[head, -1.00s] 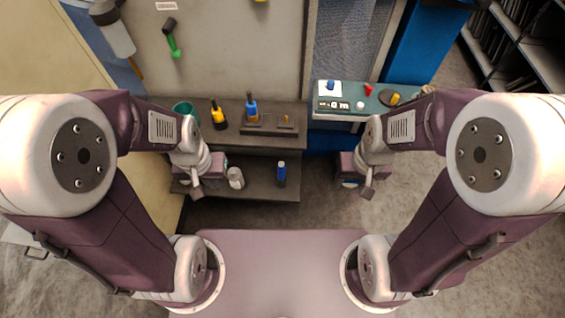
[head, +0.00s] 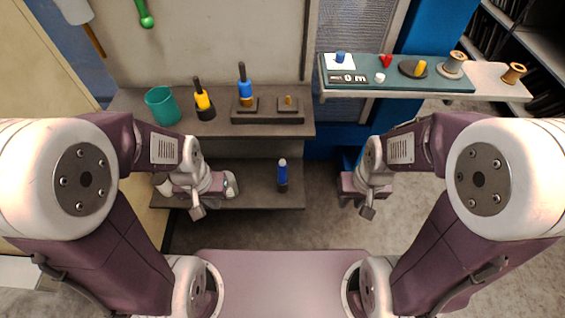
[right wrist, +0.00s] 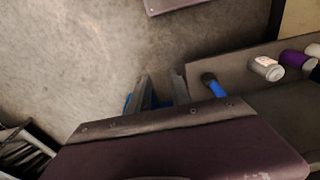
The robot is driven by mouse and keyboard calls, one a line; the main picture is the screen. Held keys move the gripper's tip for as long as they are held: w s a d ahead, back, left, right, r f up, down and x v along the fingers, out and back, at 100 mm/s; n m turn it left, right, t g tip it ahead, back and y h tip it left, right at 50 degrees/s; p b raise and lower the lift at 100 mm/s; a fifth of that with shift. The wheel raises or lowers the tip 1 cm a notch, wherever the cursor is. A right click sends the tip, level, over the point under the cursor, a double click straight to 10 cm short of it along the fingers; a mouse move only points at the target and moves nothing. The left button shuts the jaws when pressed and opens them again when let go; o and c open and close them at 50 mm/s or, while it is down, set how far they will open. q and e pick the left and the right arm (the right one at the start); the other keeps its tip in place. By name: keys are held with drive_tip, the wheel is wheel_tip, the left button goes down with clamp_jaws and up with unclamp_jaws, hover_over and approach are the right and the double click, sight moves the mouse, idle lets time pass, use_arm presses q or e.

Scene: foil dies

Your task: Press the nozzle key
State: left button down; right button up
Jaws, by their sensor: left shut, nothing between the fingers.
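A teal control panel (head: 455,80) stands at the back right in the head view. It carries a display reading 0 m (head: 348,78), a blue knob (head: 340,57) on a white plate, a red piece (head: 386,61), a small white button (head: 380,78) and a yellow lever (head: 420,68) on a dark disc. I cannot tell which is the nozzle key. My left gripper (head: 212,186) is shut and empty, over the lower shelf. My right gripper (head: 352,187) hangs below and in front of the panel, apart from it; its fingers stand apart in the right wrist view (right wrist: 163,92).
The upper shelf (head: 220,130) holds a teal cup (head: 162,105), a yellow-and-black tool (head: 204,100) and a blue-handled tool (head: 245,85) in a dark stand. A blue bottle (head: 283,175) stands on the lower shelf. Spools (head: 453,66) sit at the panel's right.

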clamp_jaws()
idle(1.4)
